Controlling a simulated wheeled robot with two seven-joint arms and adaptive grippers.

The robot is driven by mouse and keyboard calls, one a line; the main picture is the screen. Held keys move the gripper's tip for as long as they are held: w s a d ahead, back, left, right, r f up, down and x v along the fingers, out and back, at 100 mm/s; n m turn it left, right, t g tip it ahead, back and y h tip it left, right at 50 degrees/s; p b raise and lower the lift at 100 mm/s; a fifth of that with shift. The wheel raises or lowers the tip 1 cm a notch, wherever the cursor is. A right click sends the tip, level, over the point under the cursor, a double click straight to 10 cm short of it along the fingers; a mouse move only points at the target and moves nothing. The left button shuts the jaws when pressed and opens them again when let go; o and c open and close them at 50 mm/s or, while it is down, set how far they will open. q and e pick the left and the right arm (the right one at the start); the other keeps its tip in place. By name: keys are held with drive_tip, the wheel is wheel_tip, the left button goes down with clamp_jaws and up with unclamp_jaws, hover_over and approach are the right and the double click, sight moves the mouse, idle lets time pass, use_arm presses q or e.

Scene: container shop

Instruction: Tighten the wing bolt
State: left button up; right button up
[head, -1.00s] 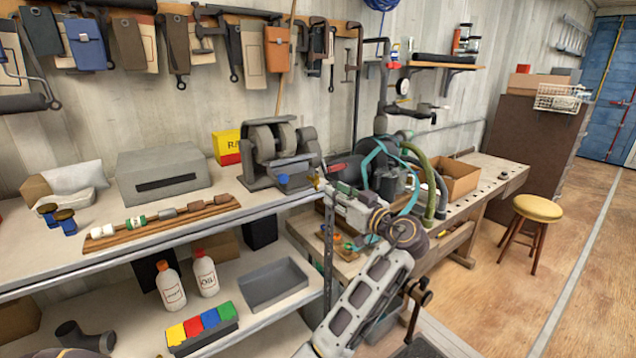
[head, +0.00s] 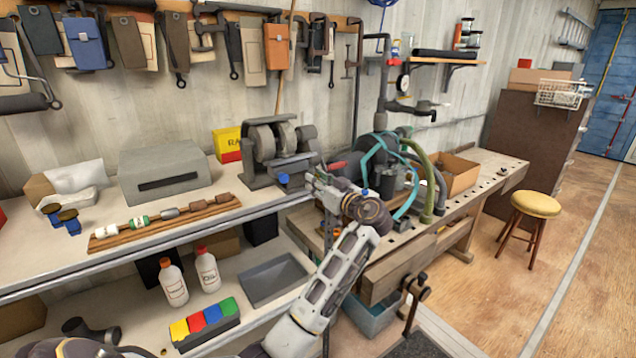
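The bench grinder (head: 277,152), grey with two wheels, stands at the right end of the upper shelf. A small blue knob (head: 283,179) sits low on its front; it may be the wing bolt, but its wings are too small to make out. My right gripper is not in view.
A grey box (head: 163,172) and a wooden strip with small parts (head: 165,222) lie left of the grinder. Bottles (head: 173,284) and a grey tray (head: 273,279) are on the lower shelf. A cluttered workbench (head: 490,172) stands to the right, beside a stool (head: 536,205).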

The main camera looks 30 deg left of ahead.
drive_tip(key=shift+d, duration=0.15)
use_arm(q)
drive_tip(key=shift+c, duration=0.4)
clamp_jaws()
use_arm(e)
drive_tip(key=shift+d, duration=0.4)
